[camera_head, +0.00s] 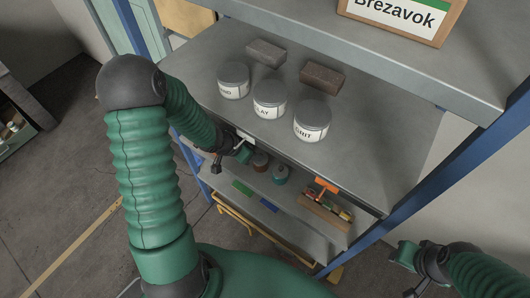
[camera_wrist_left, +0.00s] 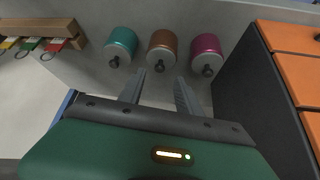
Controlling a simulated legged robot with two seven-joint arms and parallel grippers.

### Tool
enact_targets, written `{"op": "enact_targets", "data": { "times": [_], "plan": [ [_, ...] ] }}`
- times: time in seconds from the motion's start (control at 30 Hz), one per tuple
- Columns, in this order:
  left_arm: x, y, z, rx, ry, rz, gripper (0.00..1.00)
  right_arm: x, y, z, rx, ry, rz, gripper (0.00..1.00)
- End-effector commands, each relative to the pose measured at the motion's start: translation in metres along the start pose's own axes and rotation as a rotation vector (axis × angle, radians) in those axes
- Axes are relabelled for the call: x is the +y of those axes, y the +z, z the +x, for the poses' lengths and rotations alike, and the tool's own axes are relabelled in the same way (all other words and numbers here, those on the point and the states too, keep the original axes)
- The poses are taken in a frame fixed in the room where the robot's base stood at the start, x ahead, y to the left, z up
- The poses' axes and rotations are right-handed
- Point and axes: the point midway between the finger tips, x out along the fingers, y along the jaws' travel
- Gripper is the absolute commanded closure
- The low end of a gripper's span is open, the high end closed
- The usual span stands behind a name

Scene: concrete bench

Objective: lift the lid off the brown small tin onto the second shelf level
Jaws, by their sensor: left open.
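In the left wrist view, the brown small tin (camera_wrist_left: 163,42) stands between a teal tin (camera_wrist_left: 123,40) and a magenta tin (camera_wrist_left: 207,46). Its grey lid (camera_wrist_left: 162,55) with a dark knob is on. My left gripper (camera_wrist_left: 160,82) is open and empty, its two fingers pointing towards the brown tin, with a gap to the knob. In the head view, my left gripper (camera_head: 242,152) is at the shelf front by the brown tin (camera_head: 261,161), which is partly hidden; the teal tin (camera_head: 280,174) shows beside it. My right gripper (camera_head: 408,267) is at the lower right, away from the tins.
The shelf board above (camera_head: 355,160) holds three labelled cans (camera_head: 269,100) and two dark bricks (camera_head: 322,78). A box (camera_head: 405,18) stands on the top board. Blue posts (camera_head: 470,150) flank the rack. A wooden tray with coloured items (camera_head: 325,211) sits right of the tins.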

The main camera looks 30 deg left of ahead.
Motion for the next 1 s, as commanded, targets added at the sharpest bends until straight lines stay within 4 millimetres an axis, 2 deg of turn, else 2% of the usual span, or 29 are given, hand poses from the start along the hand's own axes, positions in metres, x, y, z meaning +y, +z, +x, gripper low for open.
{"op": "enact_targets", "data": {
  "times": [0.03,0.2,0.3,0.57,0.87,1.0],
  "plan": [
    [0.001,0.002,0.011,-0.001,0.001,0.002,0.6,0.0,0.002,0.007,-0.001,0.0,0.0,0.64],
    [0.0,-0.002,0.045,-0.005,0.002,0.002,0.6,0.0,0.005,0.019,0.0,0.0,0.0,0.64],
    [-0.001,-0.003,0.058,-0.006,0.001,0.0,0.6,0.0,0.006,0.023,0.0,0.0,0.0,0.64],
    [-0.002,-0.004,0.059,-0.005,-0.001,0.0,0.61,0.0,0.005,0.022,0.0,0.0,0.0,0.64],
    [-0.002,-0.004,0.059,-0.005,-0.001,-0.001,1.0,0.0,0.005,0.022,0.0,0.0,0.0,0.64],
    [-0.002,-0.004,0.059,-0.005,-0.001,-0.001,1.0,0.0,0.005,0.022,0.0,0.0,0.0,0.64]
  ]
}}
